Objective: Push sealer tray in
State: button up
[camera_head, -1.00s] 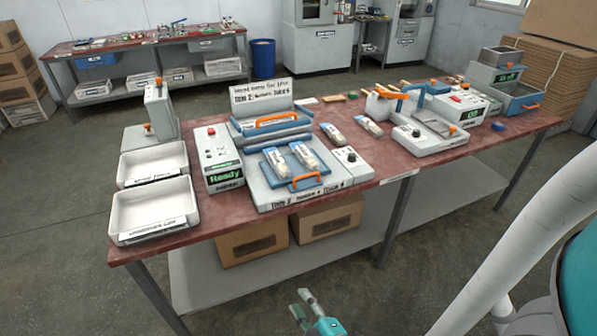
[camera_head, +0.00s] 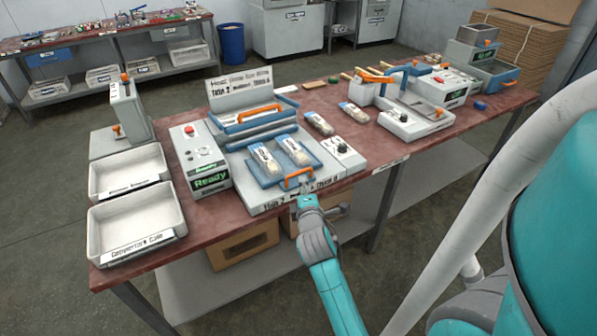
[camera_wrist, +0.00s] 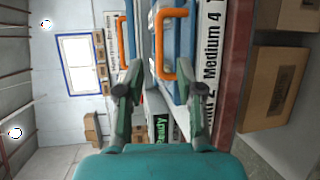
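The sealer (camera_head: 262,207) stands on the red bench with its hinged lid section (camera_head: 252,120) raised behind. Its blue tray (camera_head: 318,160) sits pulled out at the front and bears two clear packs (camera_head: 294,151). The tray's orange handle (camera_head: 298,174) faces me and also shows in the wrist view (camera_wrist: 159,45). My gripper (camera_head: 306,192) is at the sealer's front edge, right by this handle. In the wrist view my gripper (camera_wrist: 167,78) has its fingers spread, with the handle ahead between them. I cannot tell whether they touch it.
A control box reading "Ready" (camera_head: 200,160) stands left of the sealer, and a knob box (camera_head: 344,157) right. White bins (camera_head: 135,225) lie at the far left. More packs (camera_head: 319,123) and a second machine (camera_head: 415,120) are to the right. Boxes (camera_head: 243,246) sit under the bench.

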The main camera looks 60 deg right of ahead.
aim_at(300, 173)
jog(key=x, duration=0.8)
jog(key=shift+w+d+f, duration=0.1)
jog(key=shift+w+d, duration=0.1)
jog(key=shift+w, duration=0.1)
grip_shut()
